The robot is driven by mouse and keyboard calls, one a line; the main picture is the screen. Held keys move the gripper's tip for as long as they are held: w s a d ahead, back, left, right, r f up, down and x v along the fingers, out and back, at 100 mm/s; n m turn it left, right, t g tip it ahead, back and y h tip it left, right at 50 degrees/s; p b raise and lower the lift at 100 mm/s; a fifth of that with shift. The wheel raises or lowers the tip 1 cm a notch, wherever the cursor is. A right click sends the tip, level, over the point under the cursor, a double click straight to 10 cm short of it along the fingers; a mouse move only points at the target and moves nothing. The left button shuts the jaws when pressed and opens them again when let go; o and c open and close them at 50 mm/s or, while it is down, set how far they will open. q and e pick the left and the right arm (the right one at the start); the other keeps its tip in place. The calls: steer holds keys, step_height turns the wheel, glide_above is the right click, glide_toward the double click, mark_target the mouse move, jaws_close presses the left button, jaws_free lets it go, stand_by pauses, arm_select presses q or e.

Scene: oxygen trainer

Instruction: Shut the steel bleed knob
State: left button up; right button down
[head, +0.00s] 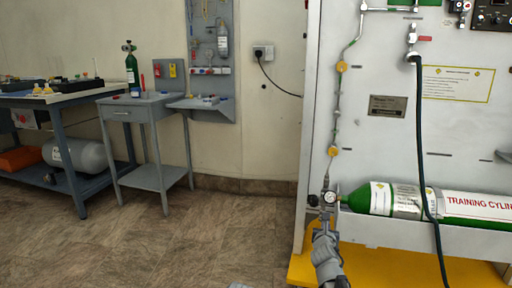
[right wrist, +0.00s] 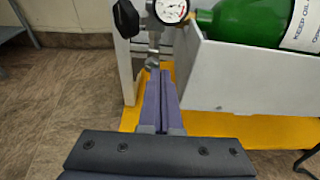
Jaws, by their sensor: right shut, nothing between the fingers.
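My right gripper (head: 324,234) comes up from the bottom of the head view, just below the pressure gauge (head: 330,197) and black knob (head: 313,200) at the neck of the green training cylinder (head: 463,205). In the right wrist view its two purple-grey fingers (right wrist: 161,74) are shut together with nothing between them. A small round steel knob (right wrist: 152,63), which looks like the bleed knob, is at the bottom of the fitting, right by the fingertips. I cannot tell whether they touch. The gauge (right wrist: 172,9) and black knob (right wrist: 127,19) are above it.
The cylinder lies in a pale trough (right wrist: 214,75) on the white panel (head: 382,160), above a yellow base (head: 375,265). A black hose (head: 421,130) hangs in front of the cylinder. A grey stand (head: 148,108) and workbench stand at the left. The floor (head: 190,235) between is clear.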

mark_target(320, 216)
steer(key=shift+s+a, duration=0.1)
steer(key=shift+s, duration=0.15)
steer(key=w, duration=0.6)
steer(key=shift+w+a, duration=0.25)
steer(key=shift+a, duration=0.05)
stand_by(0.5)
steer(key=shift+d+f+b, duration=0.1)
steer(key=shift+f+b, duration=0.25)
steer(key=shift+b, duration=0.05)
stand_by(0.4)
steer(key=shift+s+d+r, duration=0.1)
steer(key=shift+s+d, duration=0.1)
steer(key=shift+d, duration=0.6)
steer(key=shift+s+d, duration=0.15)
steer(key=shift+d, duration=0.05)
stand_by(0.5)
